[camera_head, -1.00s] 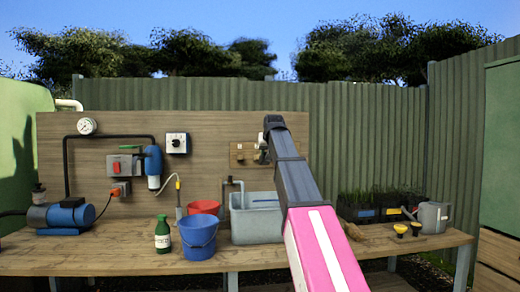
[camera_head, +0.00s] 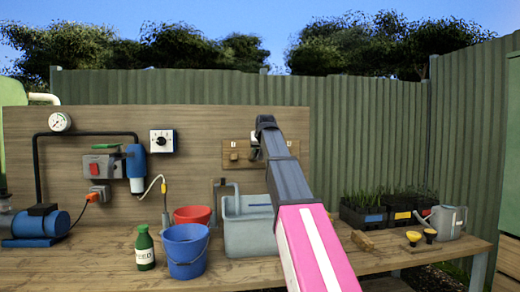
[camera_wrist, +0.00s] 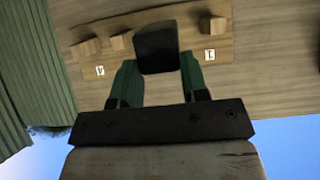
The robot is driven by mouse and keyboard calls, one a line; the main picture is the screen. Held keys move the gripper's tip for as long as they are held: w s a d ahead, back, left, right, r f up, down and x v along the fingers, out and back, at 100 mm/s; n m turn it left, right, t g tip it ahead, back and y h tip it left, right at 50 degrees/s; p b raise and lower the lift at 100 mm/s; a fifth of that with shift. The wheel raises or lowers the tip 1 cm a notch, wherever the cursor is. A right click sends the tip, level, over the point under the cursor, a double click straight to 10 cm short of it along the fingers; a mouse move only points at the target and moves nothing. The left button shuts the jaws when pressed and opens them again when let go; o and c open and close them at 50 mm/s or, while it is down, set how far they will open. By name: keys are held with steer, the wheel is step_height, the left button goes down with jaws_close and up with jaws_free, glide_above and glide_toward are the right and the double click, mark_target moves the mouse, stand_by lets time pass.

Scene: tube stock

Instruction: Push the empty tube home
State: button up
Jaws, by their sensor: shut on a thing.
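In the wrist view, the two green fingers of my gripper (camera_wrist: 157,62) are shut on a dark, blocky thing (camera_wrist: 156,42) between their tips. I cannot tell whether this is the empty tube; no other tube is clear. Behind it is a small wooden board (camera_wrist: 185,32) with several wooden pegs and two white labels. In the head view this board (camera_head: 229,147) is mounted on the wall panel, with a peg showing at its left. My dark arm end covers its right part and hides the fingertips and what they hold.
The workbench (camera_head: 100,272) below carries a grey tank (camera_head: 248,238), a blue bucket (camera_head: 187,255), a red bucket (camera_head: 192,214), a green bottle (camera_head: 145,249) and a blue pump (camera_head: 38,224). Plant trays (camera_head: 372,219) and a watering can (camera_head: 448,222) stand at the right.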

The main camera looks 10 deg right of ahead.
steer(key=shift+w+f, duration=0.2)
steer(key=shift+w, duration=0.75)
steer(key=shift+w+f, duration=0.2)
steer(key=shift+w, duration=0.7)
steer(key=shift+w+f, duration=0.3)
steer(key=shift+w, duration=1.15)
steer(key=shift+w+f, duration=0.3)
steer(key=shift+w, duration=1.1)
steer(key=shift+w+f, duration=0.3)
steer(key=shift+w, duration=1.15)
stand_by(1.9)
